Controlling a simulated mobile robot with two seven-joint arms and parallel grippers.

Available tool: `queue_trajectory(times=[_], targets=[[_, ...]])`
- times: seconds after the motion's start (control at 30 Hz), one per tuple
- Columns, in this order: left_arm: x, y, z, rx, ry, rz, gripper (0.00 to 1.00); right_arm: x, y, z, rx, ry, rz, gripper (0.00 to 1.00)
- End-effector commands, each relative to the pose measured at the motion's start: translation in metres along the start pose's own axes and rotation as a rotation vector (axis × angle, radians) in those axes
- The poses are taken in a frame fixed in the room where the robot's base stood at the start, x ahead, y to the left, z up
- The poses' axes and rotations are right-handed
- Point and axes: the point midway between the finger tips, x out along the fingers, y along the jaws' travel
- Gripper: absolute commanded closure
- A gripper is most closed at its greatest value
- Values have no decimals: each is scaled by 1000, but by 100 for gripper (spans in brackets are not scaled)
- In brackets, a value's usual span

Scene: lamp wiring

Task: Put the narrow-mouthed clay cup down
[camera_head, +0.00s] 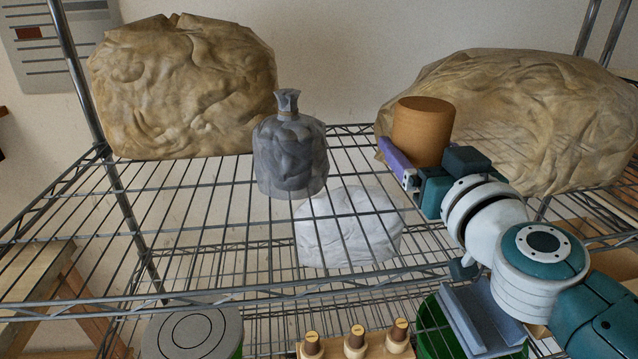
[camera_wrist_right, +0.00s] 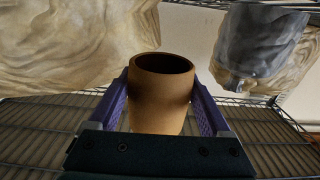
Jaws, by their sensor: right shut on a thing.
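The clay cup (camera_head: 422,132) is orange-brown and upright, at the right of the wire shelf in the head view. In the right wrist view the cup (camera_wrist_right: 161,92) stands between both purple fingers, with its dark mouth showing. My right gripper (camera_wrist_right: 165,105) is shut on the cup; in the head view the gripper (camera_head: 405,165) reaches it from the lower right. The cup's base is hidden by the gripper in the head view, so I cannot tell whether it touches the wire shelf (camera_head: 200,215). My left gripper is not in view.
A large tan bag (camera_head: 185,85) stands at the back left, and another tan bag (camera_head: 530,110) lies close behind the cup. A grey tied bag (camera_head: 290,150) stands mid-shelf. A white bag (camera_head: 347,228) shows through the wires below. The shelf's left front is clear.

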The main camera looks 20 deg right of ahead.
Motion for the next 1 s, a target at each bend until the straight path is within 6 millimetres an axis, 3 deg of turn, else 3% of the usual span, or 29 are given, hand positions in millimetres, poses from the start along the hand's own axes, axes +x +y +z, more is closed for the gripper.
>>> queue_trajectory(times=[0.03,0.27,0.53,0.93,0.97,1.0], targets=[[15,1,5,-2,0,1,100,0,0,16,-2,2,-1,91],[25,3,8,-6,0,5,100,0,0,28,0,2,0,91],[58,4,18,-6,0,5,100,0,0,68,-2,2,-1,91],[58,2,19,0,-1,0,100,0,0,70,0,2,1,91],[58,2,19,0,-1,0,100,0,0,70,0,0,0,16],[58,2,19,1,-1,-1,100,0,0,69,0,1,0,12]])
